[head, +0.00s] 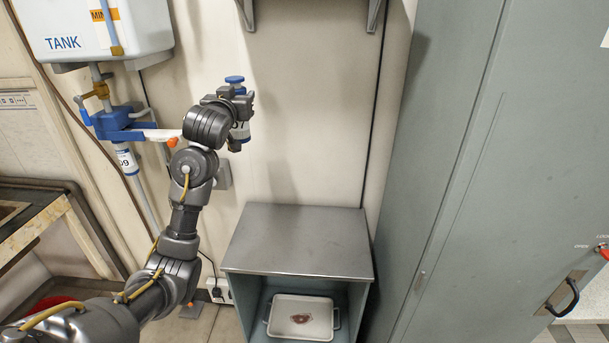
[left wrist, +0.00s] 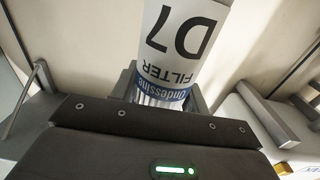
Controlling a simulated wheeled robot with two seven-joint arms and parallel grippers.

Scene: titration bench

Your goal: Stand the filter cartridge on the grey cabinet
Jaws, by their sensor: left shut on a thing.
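The filter cartridge (head: 240,131) has a blue cap and a white label, and is roughly upright. My left gripper (head: 238,108) is shut on it and holds it in the air near the back wall. In the left wrist view the cartridge's label (left wrist: 180,40) reads "D7 FILTER" upside down, and the gripper hides part of its body. The low grey cabinet (head: 298,242) stands below and to the right of the gripper, with a bare flat top. My right gripper is not in view.
A white tank (head: 95,30) hangs at upper left, with a blue holder (head: 112,124) and another labelled cartridge (head: 126,160) below. A tray (head: 301,332) sits inside the low cabinet. A tall grey-green cabinet (head: 480,170) rises at right. Brackets (head: 372,15) project from the wall above.

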